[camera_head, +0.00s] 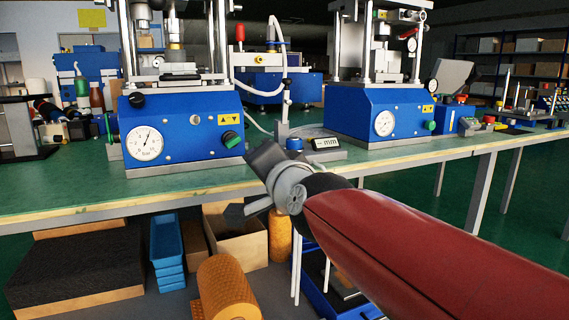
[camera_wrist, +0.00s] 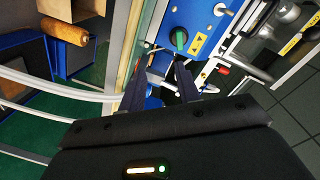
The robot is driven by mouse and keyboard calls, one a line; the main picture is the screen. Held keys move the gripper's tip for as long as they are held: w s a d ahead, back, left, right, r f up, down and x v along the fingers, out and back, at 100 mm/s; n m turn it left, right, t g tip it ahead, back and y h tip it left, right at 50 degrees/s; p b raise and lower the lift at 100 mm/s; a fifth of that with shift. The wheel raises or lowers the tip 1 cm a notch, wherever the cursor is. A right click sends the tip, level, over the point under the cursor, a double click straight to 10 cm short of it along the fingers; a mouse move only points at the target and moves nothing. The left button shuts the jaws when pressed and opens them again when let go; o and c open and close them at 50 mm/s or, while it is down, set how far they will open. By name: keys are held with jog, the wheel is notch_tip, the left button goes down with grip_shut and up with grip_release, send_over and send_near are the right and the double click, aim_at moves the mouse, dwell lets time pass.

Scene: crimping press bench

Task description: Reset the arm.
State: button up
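My gripper (camera_wrist: 160,78) shows in the wrist view with its two dark fingers apart and nothing seen between them. Beyond the fingers are the bench edge and a blue press base with a green knob (camera_wrist: 180,39). In the head view my red arm reaches in from the lower right, and its wrist end is in front of the bench's front edge, between the two presses. The fingers cannot be made out clearly in the head view.
A left press (camera_head: 184,133) and a right press (camera_head: 377,113) stand on the green bench (camera_head: 60,190). A small gauge display (camera_head: 326,143) sits between them, behind my wrist. Below are blue trays (camera_head: 167,252), a cardboard box (camera_head: 238,240) and an orange roll (camera_head: 228,288).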

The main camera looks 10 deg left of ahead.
jog(key=s+d+f+n+g+h, duration=0.3)
jog(key=s+d+f+g+h, duration=0.15)
jog(key=s+d+f, duration=0.8)
jog(key=s+d+f+n+g+h, duration=0.2)
jog(key=s+d+f+g+h, duration=0.25)
jog(key=s+d+f, duration=0.75)
jog(key=w+d+r+p, duration=0.2)
jog(key=w+r+p, duration=0.2)
jog(key=r+p, duration=0.7)
jog(key=shift+d+p, duration=0.15)
jog(key=shift+p, duration=1.05)
